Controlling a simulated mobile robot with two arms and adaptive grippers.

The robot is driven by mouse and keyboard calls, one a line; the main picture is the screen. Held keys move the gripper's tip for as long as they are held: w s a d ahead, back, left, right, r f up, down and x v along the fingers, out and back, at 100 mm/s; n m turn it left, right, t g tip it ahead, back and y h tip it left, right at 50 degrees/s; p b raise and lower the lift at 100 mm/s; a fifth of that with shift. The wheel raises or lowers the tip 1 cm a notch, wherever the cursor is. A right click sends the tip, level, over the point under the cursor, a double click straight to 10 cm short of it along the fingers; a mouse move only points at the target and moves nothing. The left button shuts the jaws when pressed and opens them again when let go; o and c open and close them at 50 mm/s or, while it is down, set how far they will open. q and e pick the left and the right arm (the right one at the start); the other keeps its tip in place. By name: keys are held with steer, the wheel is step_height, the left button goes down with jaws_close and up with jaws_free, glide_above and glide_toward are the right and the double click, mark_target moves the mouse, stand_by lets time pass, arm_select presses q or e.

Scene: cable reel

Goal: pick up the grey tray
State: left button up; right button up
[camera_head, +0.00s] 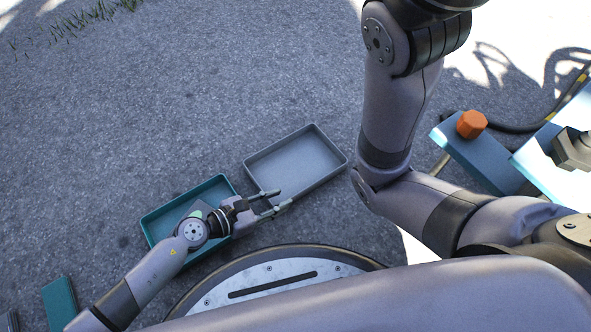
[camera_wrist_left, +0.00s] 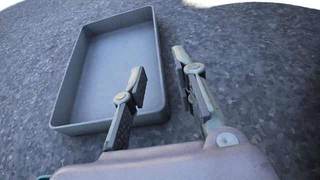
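The grey tray (camera_head: 296,161) is empty and lies on the asphalt, in the middle of the head view. It also shows in the left wrist view (camera_wrist_left: 110,70), at the upper left. My right gripper is not in view.
A teal tray (camera_head: 152,226) lies left of the grey tray, partly under my left gripper and wrist. A teal block (camera_head: 60,302) is at the lower left. A blue structure with an orange knob (camera_head: 471,124) and cables stands at the right. Asphalt beyond the trays is clear.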

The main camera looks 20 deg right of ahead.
mark_target(303, 191)
arm_select(q)
steer(key=b+x, duration=0.1)
steer(key=x, duration=0.3)
steer(key=shift+w+d+f, duration=0.15)
steer(key=shift+d, duration=0.05)
steer(key=d+f+b, duration=0.1)
steer(key=w+d+f+b, duration=0.1)
steer(key=b, duration=0.1)
steer(key=d+f+b, duration=0.1)
steer(key=shift+w+d, duration=0.25)
steer(key=shift+w, duration=0.1)
steer(key=shift+w+d+b, duration=0.1)
steer(key=shift+d+b, duration=0.2)
steer(key=shift+r, duration=0.1)
jaws_close()
